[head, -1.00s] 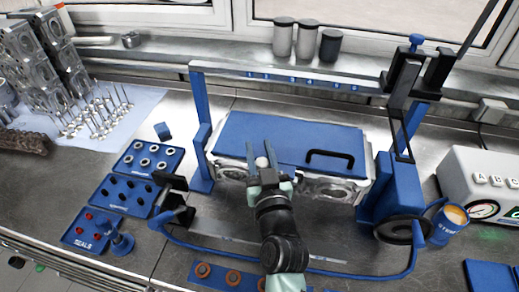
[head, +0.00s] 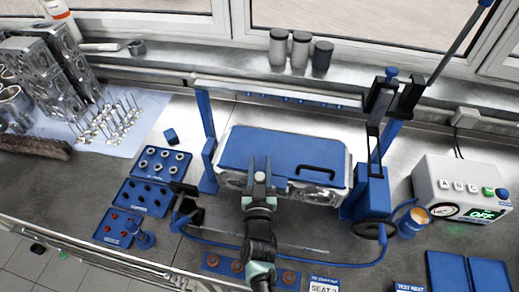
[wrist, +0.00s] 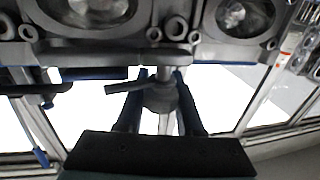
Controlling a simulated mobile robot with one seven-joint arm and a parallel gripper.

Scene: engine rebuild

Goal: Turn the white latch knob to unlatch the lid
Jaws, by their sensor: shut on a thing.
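The blue lid (head: 265,150) with its black handle (head: 318,171) lies flat on the metal engine block (head: 320,195). The small white latch knob (head: 259,177) is at the front edge of the lid, left of the handle. My gripper (head: 259,182) is at that front edge, shut on the knob. In the wrist view the knob (wrist: 160,98) looks dark grey between the two dark fingers (wrist: 160,88) of my gripper, with a short lever (wrist: 124,87) pointing left beside it. My fingers partly hide the knob.
A blue frame (head: 208,150) stands around the block, with a black handwheel (head: 369,230) at right. Blue parts trays (head: 143,196) lie at left. A test box (head: 460,185) and a cup (head: 416,218) are at right.

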